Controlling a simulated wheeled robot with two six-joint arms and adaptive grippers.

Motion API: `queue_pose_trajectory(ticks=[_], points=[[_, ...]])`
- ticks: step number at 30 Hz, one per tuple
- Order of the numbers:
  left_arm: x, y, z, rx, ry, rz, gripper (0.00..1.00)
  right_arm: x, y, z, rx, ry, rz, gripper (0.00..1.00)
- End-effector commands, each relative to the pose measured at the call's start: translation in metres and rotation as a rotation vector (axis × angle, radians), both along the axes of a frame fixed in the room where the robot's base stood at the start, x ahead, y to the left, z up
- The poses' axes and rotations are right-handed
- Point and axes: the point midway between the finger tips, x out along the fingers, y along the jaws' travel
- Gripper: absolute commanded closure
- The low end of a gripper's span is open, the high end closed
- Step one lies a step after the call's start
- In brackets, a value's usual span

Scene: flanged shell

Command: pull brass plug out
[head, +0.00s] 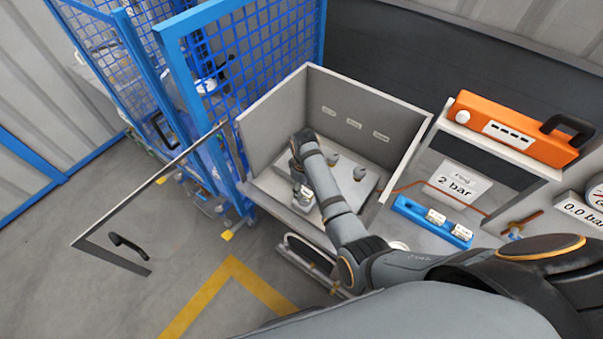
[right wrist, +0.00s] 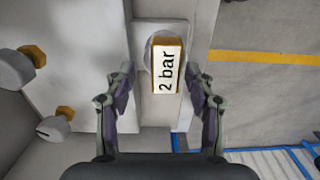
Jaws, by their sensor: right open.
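The brass plug (right wrist: 155,42) shows in the right wrist view as a brass block with a white "2 bar" label, seated at a round grey port on a pale plate. My right gripper (right wrist: 162,78) is open, with one finger on each side of the plug; I see gaps between fingers and plug. In the head view my right arm reaches into the open-fronted grey box (head: 268,130), and the labelled plug (head: 304,196) sits low in it, partly covered by the right gripper (head: 302,183). My left gripper is not in view.
Two more grey fittings (head: 359,173) stand on the plate inside the box. A clear door (head: 150,200) with a black handle stands open at left. A blue rack (head: 408,208) with labelled pieces, a "2 bar" card (head: 461,185) and an orange case (head: 515,128) are at right.

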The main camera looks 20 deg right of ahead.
Motion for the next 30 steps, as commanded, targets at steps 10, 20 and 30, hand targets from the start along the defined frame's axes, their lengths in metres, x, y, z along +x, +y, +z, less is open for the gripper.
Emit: queue_pose_trajectory(ticks=[10, 20, 30], points=[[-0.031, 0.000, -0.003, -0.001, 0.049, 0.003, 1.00, -0.009, -0.001, -0.013, 0.000, 0.000, 0.001, 0.45], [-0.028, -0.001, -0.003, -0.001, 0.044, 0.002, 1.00, -0.008, -0.001, -0.012, 0.000, 0.000, 0.001, 0.81], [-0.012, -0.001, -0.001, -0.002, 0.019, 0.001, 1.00, -0.008, 0.000, -0.010, 0.000, 0.000, 0.001, 1.00]])
